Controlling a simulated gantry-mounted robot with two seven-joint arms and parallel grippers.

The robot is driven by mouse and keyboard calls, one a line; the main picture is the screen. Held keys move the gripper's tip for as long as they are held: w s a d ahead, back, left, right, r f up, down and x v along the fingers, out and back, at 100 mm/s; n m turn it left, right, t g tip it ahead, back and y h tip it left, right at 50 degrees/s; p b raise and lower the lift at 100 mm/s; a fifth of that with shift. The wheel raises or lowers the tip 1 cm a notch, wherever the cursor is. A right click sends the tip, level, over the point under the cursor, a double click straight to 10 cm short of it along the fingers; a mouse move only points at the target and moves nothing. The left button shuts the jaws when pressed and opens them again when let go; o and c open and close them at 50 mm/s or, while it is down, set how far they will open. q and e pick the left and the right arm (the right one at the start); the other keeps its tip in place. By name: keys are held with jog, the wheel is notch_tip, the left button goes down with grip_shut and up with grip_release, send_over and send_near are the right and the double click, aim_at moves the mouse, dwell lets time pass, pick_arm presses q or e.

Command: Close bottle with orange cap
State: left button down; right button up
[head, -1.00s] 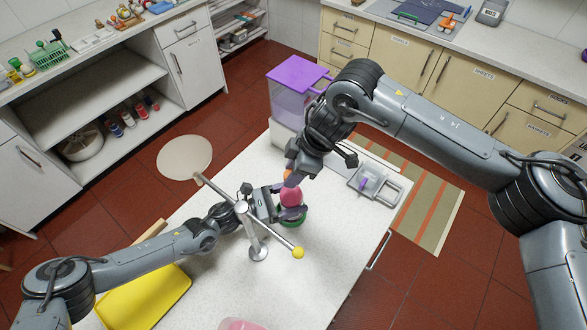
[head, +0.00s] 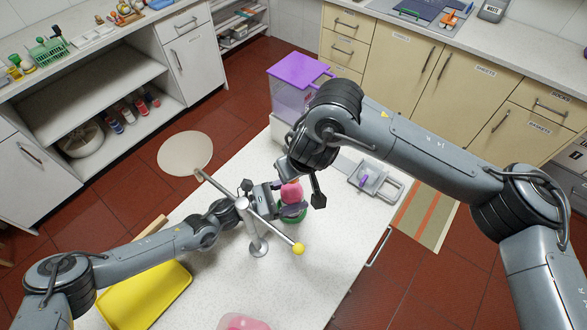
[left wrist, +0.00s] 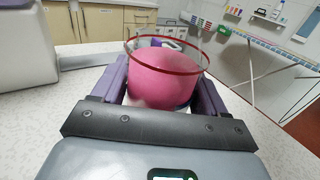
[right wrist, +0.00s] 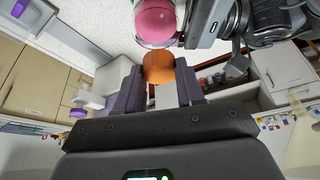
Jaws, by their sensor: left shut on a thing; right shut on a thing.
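The pink bottle (head: 291,190) stands upright at the middle of the white table, with a green part below it. My left gripper (head: 287,203) is shut around its side; in the left wrist view the bottle (left wrist: 165,80) sits between the two purple fingers, with a clear, red-ringed upper part. My right gripper (right wrist: 159,88) is shut on the orange cap (right wrist: 159,67). In the right wrist view the cap is close to the bottle (right wrist: 156,20); I cannot tell whether they touch. In the head view my right wrist hides the cap.
A metal stand (head: 250,225) with a yellow-tipped bar is close beside the left gripper. A yellow tray (head: 145,295), a purple-lidded container (head: 290,95) and a grey tray (head: 370,183) are around. The table's front right is clear.

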jog(key=m, duration=0.1)
jog(key=m+h, duration=0.1)
jog(key=m, duration=0.1)
jog(key=shift+a+r+t, duration=0.1)
jog(key=shift+a+t, duration=0.1)
jog(key=shift+t, duration=0.1)
jog(key=shift+s+m+h, duration=0.1)
jog(key=shift+m+h, duration=0.3)
jog(key=shift+m, duration=0.6)
jog(key=o, duration=1)
jog(key=shift+d+r, duration=0.1)
jog(key=shift+r, duration=2.05)
jog(key=shift+c, duration=0.2)
